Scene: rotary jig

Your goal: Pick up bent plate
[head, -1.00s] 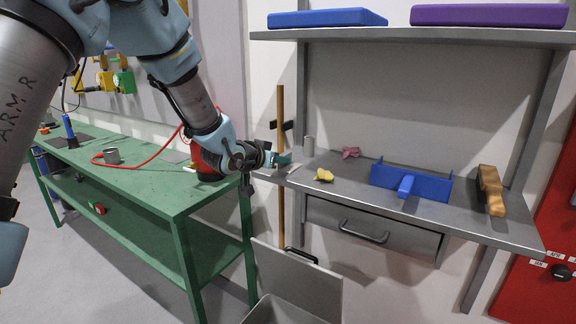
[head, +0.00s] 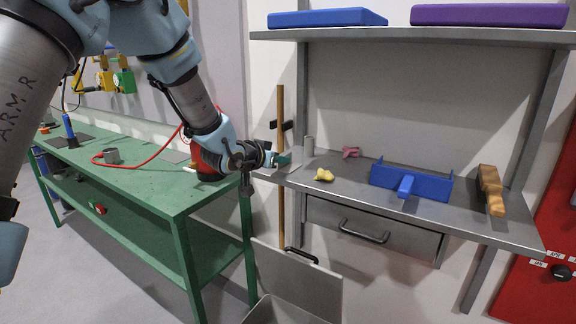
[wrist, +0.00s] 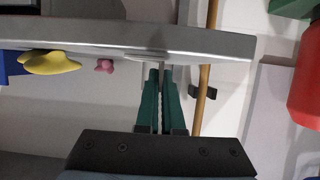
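The bent plate (head: 292,168) is a thin light-grey piece at the left end of the grey shelf. Its flat part shows at the shelf edge in the wrist view (wrist: 147,57), and a thin upright part stands between my fingertips. My gripper (head: 284,159) reaches in from the left at shelf height. In the wrist view my two green fingers (wrist: 161,75) are close together on either side of the thin upright part and appear shut on it. Much of the plate is hidden by the fingers.
The grey shelf (head: 338,186) also holds a grey cylinder (head: 309,146), a yellow piece (head: 324,175), a pink piece (head: 351,152), a blue box (head: 412,181) and a wooden brush (head: 490,188). A wooden pole (head: 280,200) stands near my gripper. A green table (head: 130,185) is at left.

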